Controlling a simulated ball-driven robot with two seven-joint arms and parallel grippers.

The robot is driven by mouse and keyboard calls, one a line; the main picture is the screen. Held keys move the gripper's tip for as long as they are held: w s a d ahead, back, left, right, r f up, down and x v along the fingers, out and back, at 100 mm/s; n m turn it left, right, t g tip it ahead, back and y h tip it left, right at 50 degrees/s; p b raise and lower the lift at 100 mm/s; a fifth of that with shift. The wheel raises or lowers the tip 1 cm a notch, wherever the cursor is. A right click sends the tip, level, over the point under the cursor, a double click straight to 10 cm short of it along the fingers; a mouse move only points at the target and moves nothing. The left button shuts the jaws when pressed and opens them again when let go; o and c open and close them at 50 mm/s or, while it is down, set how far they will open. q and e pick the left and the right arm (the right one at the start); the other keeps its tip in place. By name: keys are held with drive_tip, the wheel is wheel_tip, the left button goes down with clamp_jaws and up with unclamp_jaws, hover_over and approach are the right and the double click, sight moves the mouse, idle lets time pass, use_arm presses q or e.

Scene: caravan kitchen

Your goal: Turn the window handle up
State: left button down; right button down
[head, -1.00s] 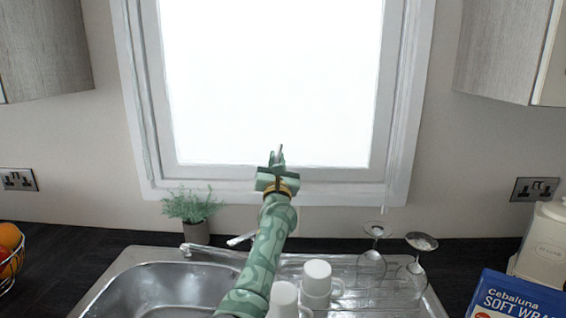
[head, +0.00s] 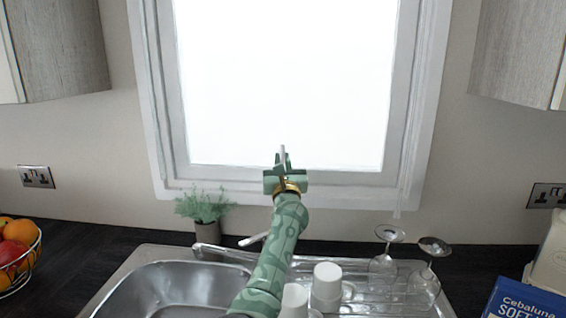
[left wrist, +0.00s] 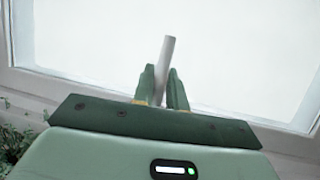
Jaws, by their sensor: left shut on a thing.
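The window (head: 168,100) fills the upper middle of the head view, its pane bright white in a pale frame. The window handle (head: 282,151) is a slim pale bar at the pane's lower edge. In the left wrist view the handle (left wrist: 168,48) sticks up past the fingertips, leaning slightly right. My green left gripper (head: 284,162) is shut on the handle. Its two fingers (left wrist: 163,88) stand on either side of the bar. The handle's base is hidden behind the gripper. My right gripper is not in view.
Below my left arm are a steel sink (head: 185,285), a tap (head: 254,239), white mugs (head: 327,281) and upturned glasses (head: 388,236). A potted plant (head: 206,228) stands by the sill. Wall cupboards (head: 62,48) flank the window. A fruit basket (head: 18,262) is at left.

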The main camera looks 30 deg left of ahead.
use_arm(q)
drive_tip(key=c, duration=1.4)
unclamp_jaws()
drive_tip(key=shift+a, duration=0.1)
drive_tip(key=p+v, duration=0.5)
drive_tip(key=v, duration=1.1)
drive_tip(key=shift+s+f, duration=0.1)
drive_tip(key=shift+f, duration=0.05)
